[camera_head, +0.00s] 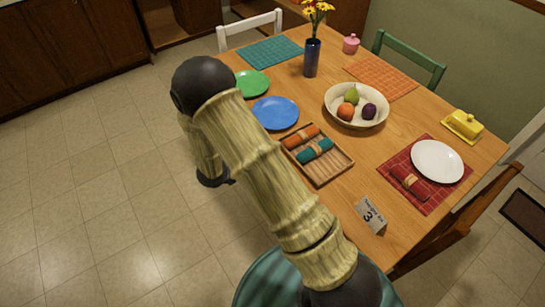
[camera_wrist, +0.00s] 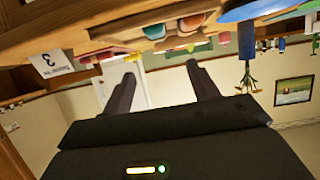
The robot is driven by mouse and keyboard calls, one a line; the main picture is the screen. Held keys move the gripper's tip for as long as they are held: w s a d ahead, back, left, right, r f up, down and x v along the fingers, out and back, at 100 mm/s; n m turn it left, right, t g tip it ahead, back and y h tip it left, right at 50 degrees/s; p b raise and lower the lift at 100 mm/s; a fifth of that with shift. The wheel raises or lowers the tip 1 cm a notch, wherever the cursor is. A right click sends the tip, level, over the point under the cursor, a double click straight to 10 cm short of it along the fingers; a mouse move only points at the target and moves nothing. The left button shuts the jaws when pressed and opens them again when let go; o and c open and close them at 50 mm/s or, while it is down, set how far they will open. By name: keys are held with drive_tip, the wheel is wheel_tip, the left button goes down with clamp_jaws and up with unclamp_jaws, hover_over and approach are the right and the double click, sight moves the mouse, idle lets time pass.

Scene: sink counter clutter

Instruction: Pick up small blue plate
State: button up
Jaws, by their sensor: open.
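The small blue plate (camera_head: 276,113) lies flat on the wooden table near its left edge, between a green plate and a wooden tray. Part of its blue rim also shows at the top right of the wrist view (camera_wrist: 262,8). My gripper (camera_wrist: 163,85) is open, with its two dark fingers apart and nothing between them. In the head view my arm reaches up at the left of the table, and its dark end hangs over the floor, apart from the plate.
A green plate (camera_head: 252,83) lies behind the blue one. A wooden tray (camera_head: 322,174) with orange and teal rolled napkins is at its front right. A fruit bowl (camera_head: 340,112), a flower vase (camera_head: 311,58) and a number card (camera_head: 371,214) stand on the table. Chairs surround it.

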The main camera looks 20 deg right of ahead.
idle(0.4)
drive_tip(key=w+a+r+n+t+y, duration=0.35)
drive_tip(key=r+n+y, duration=0.35)
drive_tip(key=r+y, duration=0.3)
drive_tip(key=s+d+r+n+g+y, duration=0.1)
drive_tip(key=s+d+n+g, duration=0.1)
drive_tip(key=s, duration=0.6)
drive_tip(key=s+d+r+n+g+y, duration=0.1)
drive_tip(key=s+d+r+n+g, duration=0.1)
drive_tip(key=s+n, duration=0.3)
drive_tip(key=s+g, duration=0.1)
drive_tip(key=s, duration=0.3)
drive_tip(key=shift+d+r+y, duration=0.25)
drive_tip(key=shift+d+y, duration=0.05)
drive_tip(key=shift+d, duration=0.05)
drive_tip(key=shift+g, duration=0.25)
drive_tip(key=shift+c, duration=0.5)
